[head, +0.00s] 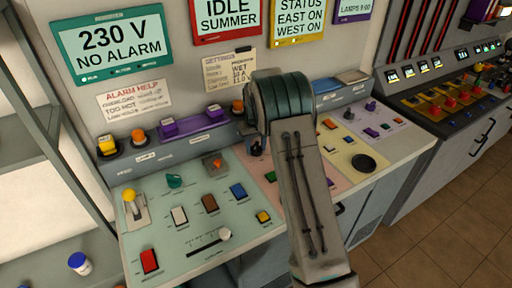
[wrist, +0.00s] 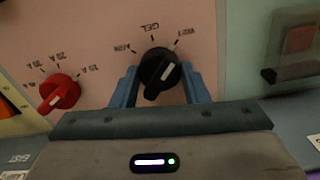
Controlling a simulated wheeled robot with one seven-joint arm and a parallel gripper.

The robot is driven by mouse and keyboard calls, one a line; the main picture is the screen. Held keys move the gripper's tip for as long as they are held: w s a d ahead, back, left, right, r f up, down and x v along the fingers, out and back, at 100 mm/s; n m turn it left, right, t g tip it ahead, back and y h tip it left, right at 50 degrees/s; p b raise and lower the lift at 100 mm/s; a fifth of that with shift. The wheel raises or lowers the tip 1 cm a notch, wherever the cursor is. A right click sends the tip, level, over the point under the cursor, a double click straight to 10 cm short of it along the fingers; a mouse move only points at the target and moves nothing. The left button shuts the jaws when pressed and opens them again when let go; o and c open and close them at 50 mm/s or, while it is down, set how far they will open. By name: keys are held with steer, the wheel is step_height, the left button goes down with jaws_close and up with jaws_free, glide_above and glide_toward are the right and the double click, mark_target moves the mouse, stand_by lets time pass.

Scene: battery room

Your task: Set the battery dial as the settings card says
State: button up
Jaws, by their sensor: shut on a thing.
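The black dial (wrist: 160,72) sits on a pink panel in the wrist view, with labels around it that look like AGM, GEL and WET, shown upside down. Its white mark slants up and right, towards the WET label. My gripper (wrist: 159,80) has its blue fingers on either side of the dial and is shut on it. In the head view my arm hides this dial. The settings card (head: 229,72) hangs on the wall behind; its small writing seems to include WET, and the rest is hard to read.
A red dial (wrist: 60,92) with ampere labels is left of the black one in the wrist view. A green panel (head: 180,255) with a lever, buttons and a slider lies left of my arm. A cream panel with a black round knob (head: 364,162) lies right.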

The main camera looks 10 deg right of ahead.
mark_target(256, 145)
steer(key=shift+r+m, duration=0.1)
steer(key=shift+m, duration=0.2)
stand_by(0.4)
steer(key=o, duration=1)
step_height(256, 145, up, 14)
steer(key=shift+f+b, duration=0.1)
steer(key=shift+b, duration=0.7)
